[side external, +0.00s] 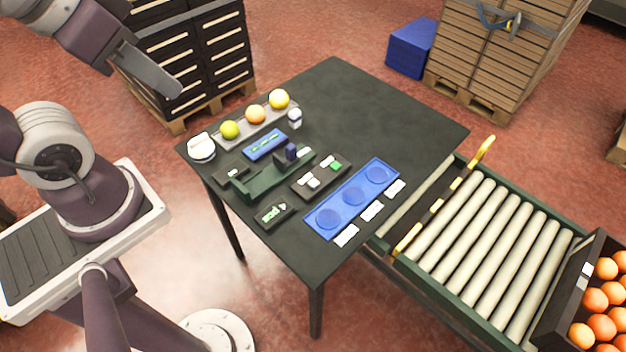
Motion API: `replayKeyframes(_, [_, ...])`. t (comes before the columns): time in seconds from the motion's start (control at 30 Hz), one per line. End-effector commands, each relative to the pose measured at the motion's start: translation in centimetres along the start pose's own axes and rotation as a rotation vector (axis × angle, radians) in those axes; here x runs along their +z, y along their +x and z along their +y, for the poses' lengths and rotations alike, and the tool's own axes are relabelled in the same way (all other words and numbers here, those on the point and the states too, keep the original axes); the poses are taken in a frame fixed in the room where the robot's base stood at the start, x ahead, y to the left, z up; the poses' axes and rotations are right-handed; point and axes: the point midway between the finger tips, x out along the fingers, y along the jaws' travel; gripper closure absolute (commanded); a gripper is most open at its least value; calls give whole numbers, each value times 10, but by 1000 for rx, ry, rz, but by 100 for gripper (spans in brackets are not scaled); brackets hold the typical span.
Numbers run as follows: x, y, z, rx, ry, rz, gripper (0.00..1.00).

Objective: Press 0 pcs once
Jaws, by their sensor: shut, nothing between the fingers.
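My gripper (172,88) is at the upper left, shut and empty, raised in the air and well apart from the table items. A dark panel (311,187) with white and green keys lies mid-table. Smaller dark panels with green and white marks lie at the front (264,221) and left (226,180). The lettering is too small to read, so I cannot tell which key says 0 pcs. A dark green device (262,185) with a dark blue block (290,153) stands among the panels.
The dark table (345,95) is clear at the back. A blue tray (345,205) with three round wells lies at the right, beside white cards. A grey tray (243,130) holds three fruits. A roller conveyor (480,235) leads to a crate of oranges (567,300).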

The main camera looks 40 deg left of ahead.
Motion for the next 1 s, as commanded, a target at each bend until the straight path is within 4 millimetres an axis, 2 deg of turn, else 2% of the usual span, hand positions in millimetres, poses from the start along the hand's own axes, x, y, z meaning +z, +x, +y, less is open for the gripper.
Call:
replayKeyframes(0.43, [-1, 0, 0, -2, 0, -1, 100])
replayKeyframes(0.57, [-16, 16, -10, -53, 8, -19, 100])
replayKeyframes(0.67, [-41, 46, -26, -122, 37, -49, 100])
replayKeyframes(0.8, [-72, 106, -46, -163, 103, -87, 100])
replayKeyframes(0.9, [-84, 154, -54, -130, 146, -108, 100])
replayKeyframes(1.0, [-88, 203, -54, -50, 171, -117, 100])
